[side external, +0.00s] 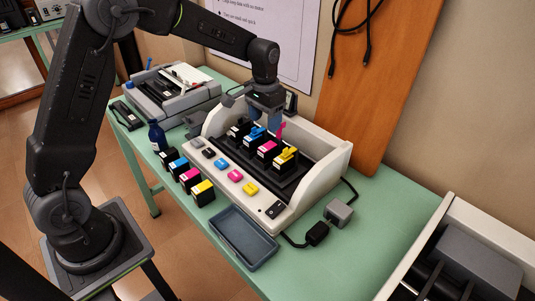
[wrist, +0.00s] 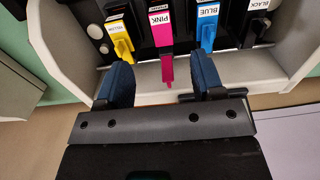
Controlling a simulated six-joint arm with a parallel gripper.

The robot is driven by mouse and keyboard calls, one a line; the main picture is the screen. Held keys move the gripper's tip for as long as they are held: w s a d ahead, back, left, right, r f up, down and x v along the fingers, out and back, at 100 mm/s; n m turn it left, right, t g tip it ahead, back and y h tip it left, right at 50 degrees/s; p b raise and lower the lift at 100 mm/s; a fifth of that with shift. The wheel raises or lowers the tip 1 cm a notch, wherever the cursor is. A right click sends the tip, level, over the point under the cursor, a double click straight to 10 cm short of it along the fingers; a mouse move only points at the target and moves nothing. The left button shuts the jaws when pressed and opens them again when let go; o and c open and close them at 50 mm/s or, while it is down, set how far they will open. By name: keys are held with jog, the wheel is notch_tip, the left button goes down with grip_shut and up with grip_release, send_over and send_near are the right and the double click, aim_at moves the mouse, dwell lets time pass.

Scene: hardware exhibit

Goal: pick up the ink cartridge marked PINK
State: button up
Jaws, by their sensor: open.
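The PINK ink cartridge (wrist: 160,25) sits in its slot in the white and black printer (side external: 305,205), with its label facing the wrist camera. Its magenta tab (wrist: 167,69) reaches down toward the space between my fingers. In the side view the pink cartridge (side external: 267,149) stands between the blue and yellow ones, its tab raised behind it. My gripper (wrist: 165,82) is open, with one blue finger on each side of the tab's line and gaps on both sides. In the side view my gripper (side external: 265,118) hangs over the back of the cartridge row. Contact is not visible.
The yellow cartridge (wrist: 117,25) and blue cartridge (wrist: 206,25) flank the pink one closely; the black cartridge (wrist: 256,20) is beyond. Loose cartridges, including a pink one (side external: 190,179), stand before the printer. A grey tray (side external: 240,258) lies in front. The printer's side walls rise nearby.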

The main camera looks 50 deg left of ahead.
aim_at(266, 147)
notch_tip(266, 147, down, 5)
jog(key=shift+f, duration=0.2)
jog(key=f, duration=0.5)
jog(key=shift+w, duration=0.3)
jog(key=c, duration=1)
jog(key=shift+r, duration=0.15)
